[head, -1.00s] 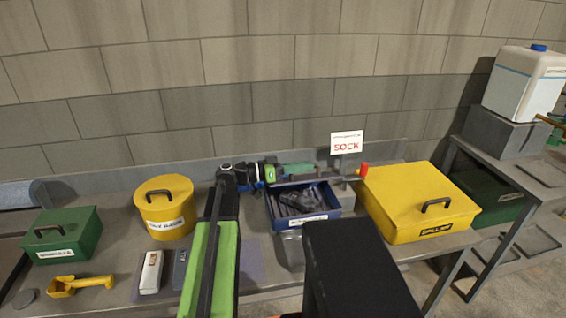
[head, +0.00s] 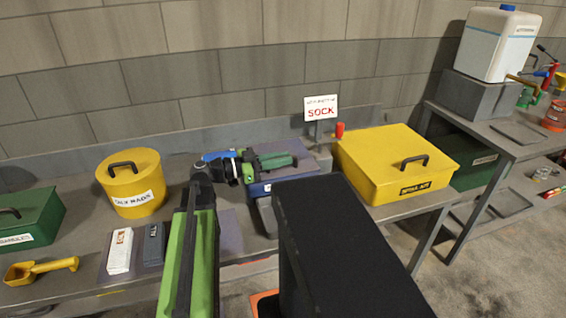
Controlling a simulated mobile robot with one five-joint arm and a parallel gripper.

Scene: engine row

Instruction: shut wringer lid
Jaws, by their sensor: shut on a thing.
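The wringer appears to be the blue box (head: 257,189) on the bench, right of the yellow bucket. A flat grey-blue lid (head: 292,148) lies over its top, and the inside is no longer visible. I cannot tell whether the lid rests fully on the rim. My gripper (head: 292,161), with green jaws, is right over the lid and shut, seemingly on the lid. The jaws hide the exact grip, and my black body part covers the box's near right side.
A yellow case (head: 385,150) stands right of the box, with a red knob (head: 340,130) and a SOCK sign (head: 321,107) behind. A yellow bucket (head: 132,180), green box (head: 28,218), yellow scoop (head: 42,268) and two small blocks (head: 136,248) are left. The wall (head: 250,105) closes the back.

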